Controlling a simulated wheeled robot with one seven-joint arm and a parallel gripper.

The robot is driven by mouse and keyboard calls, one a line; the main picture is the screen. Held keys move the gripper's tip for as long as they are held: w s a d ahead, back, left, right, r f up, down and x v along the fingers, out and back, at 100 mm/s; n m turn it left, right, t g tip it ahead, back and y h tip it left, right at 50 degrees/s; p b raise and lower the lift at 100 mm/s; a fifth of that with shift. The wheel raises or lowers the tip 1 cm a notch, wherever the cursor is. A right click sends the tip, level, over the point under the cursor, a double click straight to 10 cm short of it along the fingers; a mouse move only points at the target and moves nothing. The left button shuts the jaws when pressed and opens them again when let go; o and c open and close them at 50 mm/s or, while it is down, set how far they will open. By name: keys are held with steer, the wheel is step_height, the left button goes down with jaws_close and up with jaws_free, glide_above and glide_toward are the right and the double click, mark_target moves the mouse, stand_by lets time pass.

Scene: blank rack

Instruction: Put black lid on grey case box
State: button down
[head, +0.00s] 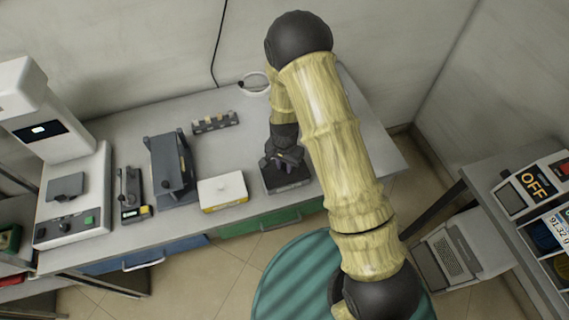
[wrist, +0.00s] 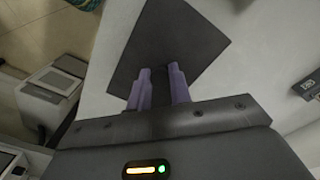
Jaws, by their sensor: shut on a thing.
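My gripper (head: 286,158) is at the right part of the bench, directly over a dark, low box-like shape (head: 287,181). In the wrist view, the two purple fingers (wrist: 160,90) stand a little apart, shut on the black lid (wrist: 172,45), a flat dark square plate turned at an angle. In the head view the lid and the grey case box cannot be clearly told apart in the dark shape under my gripper. I cannot tell whether the lid touches the box.
A white box (head: 222,188) with a yellow lower edge sits left of my gripper. A dark grey stand (head: 170,167), a small dark device (head: 131,195) and a white instrument (head: 75,195) stand farther left. A dark strip rack (head: 215,122) lies behind. Bare bench (head: 365,160) shows at right.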

mark_target(284, 166)
steer(key=shift+f+b, duration=0.4)
steer(key=shift+f, duration=0.25)
steer(key=c, duration=1.2)
jaws_free()
steer(key=shift+r, duration=0.15)
step_height(284, 166, up, 17)
steer(key=shift+r+b, duration=0.1)
steer(key=shift+b, duration=0.9)
steer(key=shift+w, duration=0.15)
steer(key=shift+d, duration=0.15)
steer(key=shift+a, duration=0.2)
